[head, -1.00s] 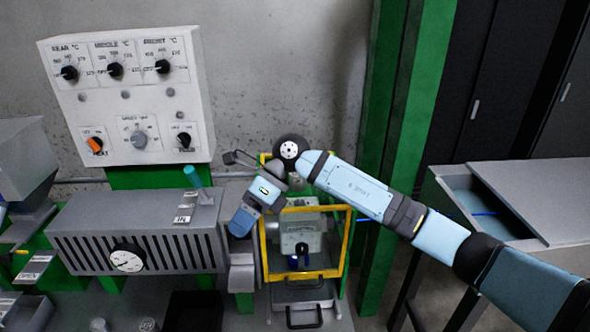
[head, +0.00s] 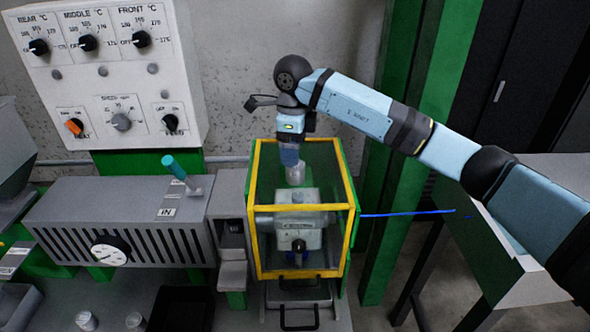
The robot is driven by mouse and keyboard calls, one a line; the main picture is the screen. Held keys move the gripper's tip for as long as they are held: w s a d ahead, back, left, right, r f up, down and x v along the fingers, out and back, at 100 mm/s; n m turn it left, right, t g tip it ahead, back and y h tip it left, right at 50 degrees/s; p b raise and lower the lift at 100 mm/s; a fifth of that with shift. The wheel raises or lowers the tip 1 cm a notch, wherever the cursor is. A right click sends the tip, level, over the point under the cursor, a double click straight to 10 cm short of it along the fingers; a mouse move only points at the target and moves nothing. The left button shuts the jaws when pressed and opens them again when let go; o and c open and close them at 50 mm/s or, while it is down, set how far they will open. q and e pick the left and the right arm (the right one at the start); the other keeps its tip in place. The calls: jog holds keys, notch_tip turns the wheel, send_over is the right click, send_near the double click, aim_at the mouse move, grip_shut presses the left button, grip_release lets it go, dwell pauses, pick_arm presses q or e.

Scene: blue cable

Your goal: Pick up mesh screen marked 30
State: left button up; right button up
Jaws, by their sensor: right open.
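I cannot make out a mesh screen marked 30 or read that number anywhere. Small round metal pieces (head: 87,320) (head: 135,321) stand on the bench at the lower left, too small to identify. My right gripper (head: 290,158) points down at the top of the yellow-framed guard (head: 259,213), above the grey machine head (head: 297,232). Its fingertips are hard to make out, and it appears to hold nothing. My left gripper is not in view.
A blue cable (head: 407,213) runs right from the guard. A slotted grey unit (head: 120,225) with a gauge stands left, below the control panel (head: 105,75). A green post (head: 405,150) rises behind my right arm. A black bin (head: 181,309) sits at the front.

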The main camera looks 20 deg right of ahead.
aim_at(295, 170)
jog(key=shift+f, duration=0.9)
jog(key=shift+w+d+f+p, duration=0.15)
jog(key=shift+f+p, duration=0.25)
jog(key=shift+f, duration=0.95)
jog(key=shift+w+d+f+p, duration=0.1)
jog(key=shift+f+p, duration=0.25)
jog(key=shift+f, duration=1)
jog(key=c, duration=1.1)
